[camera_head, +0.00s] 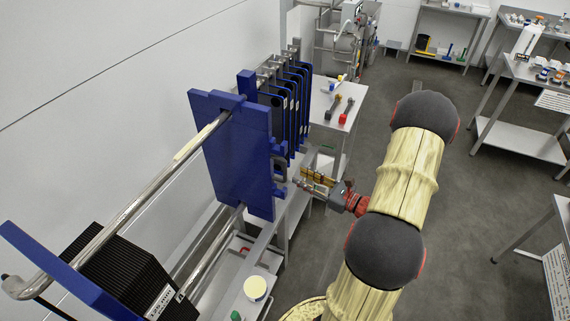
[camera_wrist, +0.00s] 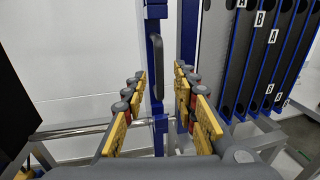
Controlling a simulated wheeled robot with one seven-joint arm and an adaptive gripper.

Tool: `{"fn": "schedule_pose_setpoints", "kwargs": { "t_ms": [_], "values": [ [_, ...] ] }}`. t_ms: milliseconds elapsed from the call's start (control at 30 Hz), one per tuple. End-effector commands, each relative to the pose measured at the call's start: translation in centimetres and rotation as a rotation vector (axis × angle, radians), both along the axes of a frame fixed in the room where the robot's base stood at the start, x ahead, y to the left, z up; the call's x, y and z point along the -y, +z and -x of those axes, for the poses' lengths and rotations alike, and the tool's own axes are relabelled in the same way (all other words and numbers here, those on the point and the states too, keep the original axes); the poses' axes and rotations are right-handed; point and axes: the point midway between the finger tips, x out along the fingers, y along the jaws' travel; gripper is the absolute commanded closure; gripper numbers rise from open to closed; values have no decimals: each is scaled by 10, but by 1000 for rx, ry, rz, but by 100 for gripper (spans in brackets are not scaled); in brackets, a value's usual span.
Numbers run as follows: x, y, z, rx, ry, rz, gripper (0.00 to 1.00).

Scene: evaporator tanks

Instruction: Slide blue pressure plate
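The blue pressure plate (camera_head: 238,150) stands upright on the metal rails in the head view. My gripper (camera_head: 300,180) is just right of the plate's edge, at about handle height. In the wrist view the yellow fingers of my gripper (camera_wrist: 160,76) are apart, with the handle and plate edge showing between them. I cannot tell whether a finger touches the handle.
Black plates with blue edges (camera_head: 292,105) hang behind the pressure plate; they fill the right of the wrist view, marked A and B. A steel rail (camera_head: 130,210) runs toward a black ribbed block (camera_head: 125,275).

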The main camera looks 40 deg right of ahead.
Motion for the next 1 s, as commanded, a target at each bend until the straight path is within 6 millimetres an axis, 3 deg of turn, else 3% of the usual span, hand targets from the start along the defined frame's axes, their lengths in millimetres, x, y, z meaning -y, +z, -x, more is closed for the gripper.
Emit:
{"fn": "schedule_pose_setpoints", "kwargs": {
  "t_ms": [167,600,1000],
  "values": [
    [-3,6,-12,19,1,-14,72],
    [-15,5,-70,16,3,-12,72],
    [-16,5,-77,16,0,-12,72]
  ]
}}
